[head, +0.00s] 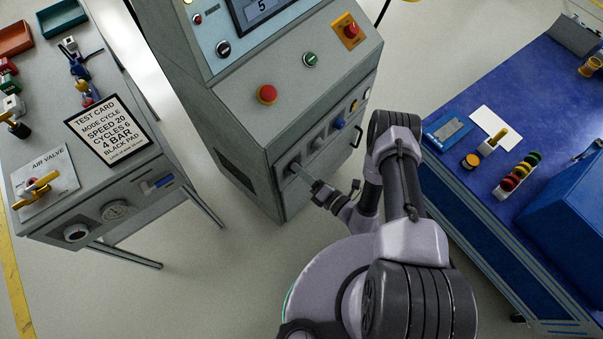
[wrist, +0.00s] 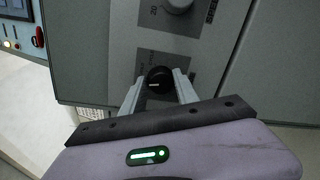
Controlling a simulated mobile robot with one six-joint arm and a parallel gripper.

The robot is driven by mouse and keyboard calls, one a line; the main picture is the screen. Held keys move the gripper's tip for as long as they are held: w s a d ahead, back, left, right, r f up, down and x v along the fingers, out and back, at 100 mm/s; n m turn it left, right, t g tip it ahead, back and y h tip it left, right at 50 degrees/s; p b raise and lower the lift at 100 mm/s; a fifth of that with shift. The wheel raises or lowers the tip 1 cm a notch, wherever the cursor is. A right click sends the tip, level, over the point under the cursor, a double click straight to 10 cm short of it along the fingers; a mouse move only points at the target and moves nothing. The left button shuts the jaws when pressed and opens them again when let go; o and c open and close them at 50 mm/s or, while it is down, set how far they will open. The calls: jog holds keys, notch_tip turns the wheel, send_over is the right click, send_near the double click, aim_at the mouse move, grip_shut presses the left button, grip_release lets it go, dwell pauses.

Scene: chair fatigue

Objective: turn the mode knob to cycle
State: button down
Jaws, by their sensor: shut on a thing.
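The black mode knob (wrist: 158,80) shows in the wrist view on a grey label plate on the cabinet front. It has a pale pointer line; the lettering beside it is too small and partly hidden to read with certainty. My gripper (wrist: 158,84) has one finger on each side of the knob and is shut on it. In the head view my gripper (head: 297,170) reaches the left end of the row of controls on the grey cabinet (head: 235,135). The knob itself is hard to make out there.
A grey speed knob (wrist: 178,4) is near the mode knob. Red (head: 267,94) and green buttons (head: 310,59) and an emergency stop (head: 350,31) are above. A test card (head: 108,130) reading "MODE CYCLE" lies on the left bench. A blue bench (head: 455,180) stands right.

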jog(key=shift+f+m+g+y+b, duration=0.2)
jog(key=shift+m+b, duration=0.55)
jog(key=shift+m, duration=1.45)
jog(key=shift+r+m+g+y+b, duration=0.1)
jog(key=shift+m+g+y+b, duration=0.4)
jog(key=shift+m, duration=1.7)
jog(key=shift+f+m+g+h+b, duration=0.15)
jog(key=shift+m+b, duration=0.8)
jog(key=shift+m, duration=1.25)
jog(key=c, duration=0.9)
grip_release()
jog(key=shift+d, duration=0.1)
